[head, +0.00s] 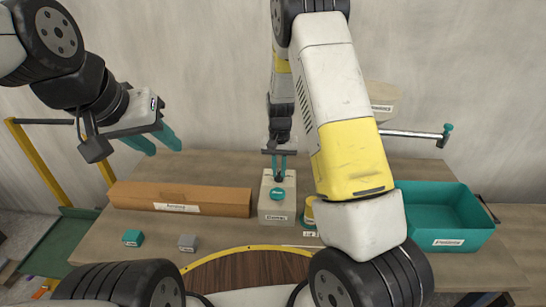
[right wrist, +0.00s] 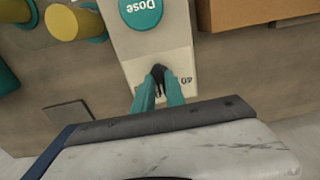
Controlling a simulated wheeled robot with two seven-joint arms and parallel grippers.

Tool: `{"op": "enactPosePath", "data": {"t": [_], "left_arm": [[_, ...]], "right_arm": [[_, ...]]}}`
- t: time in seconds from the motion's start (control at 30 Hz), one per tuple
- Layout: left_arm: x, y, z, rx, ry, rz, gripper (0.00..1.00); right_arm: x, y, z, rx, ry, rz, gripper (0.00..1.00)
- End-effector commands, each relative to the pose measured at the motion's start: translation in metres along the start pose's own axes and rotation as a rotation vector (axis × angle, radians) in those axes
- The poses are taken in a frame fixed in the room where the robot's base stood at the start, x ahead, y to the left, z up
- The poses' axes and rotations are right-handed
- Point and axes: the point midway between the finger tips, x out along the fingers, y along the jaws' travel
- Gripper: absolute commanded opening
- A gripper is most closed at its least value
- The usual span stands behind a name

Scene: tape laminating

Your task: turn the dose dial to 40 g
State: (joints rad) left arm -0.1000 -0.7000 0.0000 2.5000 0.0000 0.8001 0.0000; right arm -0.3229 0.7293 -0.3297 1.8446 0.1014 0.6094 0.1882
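The dose dispenser is a pale box (head: 277,207) at the middle of the table, with a round teal Dose button (head: 278,193) on its top. The button also shows in the right wrist view (right wrist: 140,12). The dose dial is a small black knob (right wrist: 159,75) on the same top face. A "40" mark (right wrist: 187,80) is printed beside it; other marks are not visible. My right gripper (head: 279,172) points down at the dial, its teal fingers closed against both sides of the knob. The dial's exact setting cannot be read. My left gripper (head: 153,141) is open and empty, raised at the left.
A long cardboard box (head: 180,199) lies left of the dispenser. Teal (head: 132,238) and grey (head: 187,243) blocks sit in front of it. A yellow cylinder (head: 309,211) is close on the dispenser's right. A teal bin (head: 440,217) stands at the right.

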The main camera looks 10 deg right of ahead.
Motion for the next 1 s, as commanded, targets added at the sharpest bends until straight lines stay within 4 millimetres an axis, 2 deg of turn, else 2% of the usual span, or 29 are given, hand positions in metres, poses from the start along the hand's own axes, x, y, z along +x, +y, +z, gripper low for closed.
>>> {"op": "enactPosePath", "data": {"t": [0.07,0.57,1.0], "left_arm": [[0.0000,0.0000,0.0000,0.000,0.000,0.000,0.36],[0.0000,0.0000,0.0000,0.000,0.000,0.000,0.36],[0.0000,0.0000,0.0000,0.000,0.000,0.000,0.36]], "right_arm": [[-0.0002,0.0000,0.0000,0.000,0.000,0.000,0.00],[-0.0004,0.0004,-0.0002,-0.062,0.000,-0.001,0.00],[-0.0008,0.0005,-0.0005,-0.412,0.001,-0.001,0.00]]}}
